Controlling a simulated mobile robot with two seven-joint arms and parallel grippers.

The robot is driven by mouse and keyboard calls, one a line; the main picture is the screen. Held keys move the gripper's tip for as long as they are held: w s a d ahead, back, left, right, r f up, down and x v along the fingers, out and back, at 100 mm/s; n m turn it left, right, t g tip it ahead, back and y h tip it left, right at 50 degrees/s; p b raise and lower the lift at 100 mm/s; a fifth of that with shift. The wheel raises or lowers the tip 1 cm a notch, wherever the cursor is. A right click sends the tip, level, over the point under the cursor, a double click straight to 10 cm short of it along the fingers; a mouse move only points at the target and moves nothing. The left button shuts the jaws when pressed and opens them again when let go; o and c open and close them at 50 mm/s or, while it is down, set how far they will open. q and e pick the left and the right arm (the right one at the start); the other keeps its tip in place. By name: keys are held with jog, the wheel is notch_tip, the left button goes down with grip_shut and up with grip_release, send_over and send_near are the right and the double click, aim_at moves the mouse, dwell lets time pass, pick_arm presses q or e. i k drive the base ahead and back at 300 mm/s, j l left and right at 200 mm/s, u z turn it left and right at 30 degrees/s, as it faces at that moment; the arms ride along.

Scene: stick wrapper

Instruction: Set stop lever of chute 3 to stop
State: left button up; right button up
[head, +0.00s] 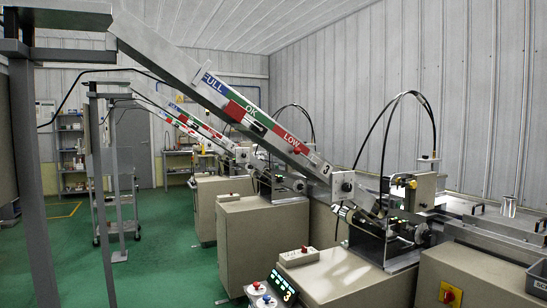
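Chute 3 (285,143) slopes down from the upper left to the machine at the right. Its side carries blue FULL, green OK and red LOW bands and the number 3 near the lower end. A small dark fitting (257,127) sits on the side at the OK band. A metal bracket with a dark round knob (346,186) is at the chute's lower end. I cannot tell for sure which part is the stop lever or how it is set. Neither of my grippers is in view.
A beige cabinet (345,283) stands under the chute, with a display (282,284) showing 3 beside it. Another labelled chute (185,120) and machine stand behind. A wheeled cart (118,205) is at the left. Green floor (165,265) is clear at the left centre.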

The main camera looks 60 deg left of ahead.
aim_at(296, 150)
jog(key=u, duration=1.3)
